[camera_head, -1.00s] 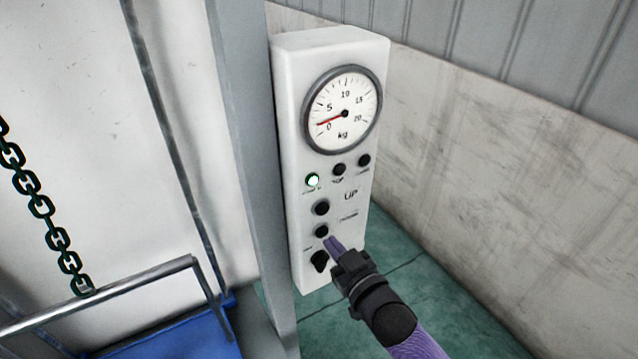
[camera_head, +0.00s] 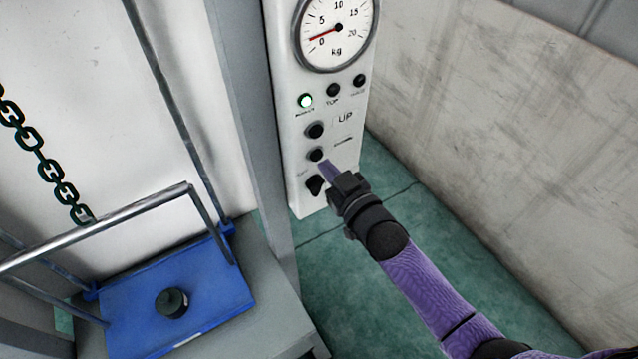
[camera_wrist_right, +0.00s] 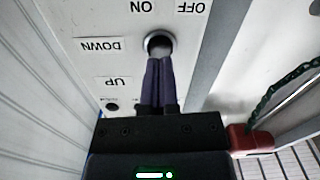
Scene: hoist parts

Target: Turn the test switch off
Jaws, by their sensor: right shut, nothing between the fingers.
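The test switch (camera_head: 315,185) is the dark knob at the bottom of the white control panel (camera_head: 300,200). Its setting is too small to tell. My right gripper (camera_head: 324,165) is shut and empty, with its purple fingertips at or just before the dark DOWN button (camera_head: 316,154), above the switch. In the right wrist view, the fingers (camera_wrist_right: 160,62) reach the ringed DOWN button (camera_wrist_right: 159,42); contact cannot be told. The ON and OFF labels show inverted at the top there, while the switch is out of that view. My left gripper is not in view.
The panel carries a kg gauge (camera_head: 336,28) reading near zero, a lit green lamp (camera_head: 305,101) and the UP button (camera_head: 315,130). A grey post (camera_head: 250,120) stands left of it. A blue platform (camera_head: 205,285) bears a dark weight (camera_head: 171,303); a chain (camera_head: 35,150) hangs left.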

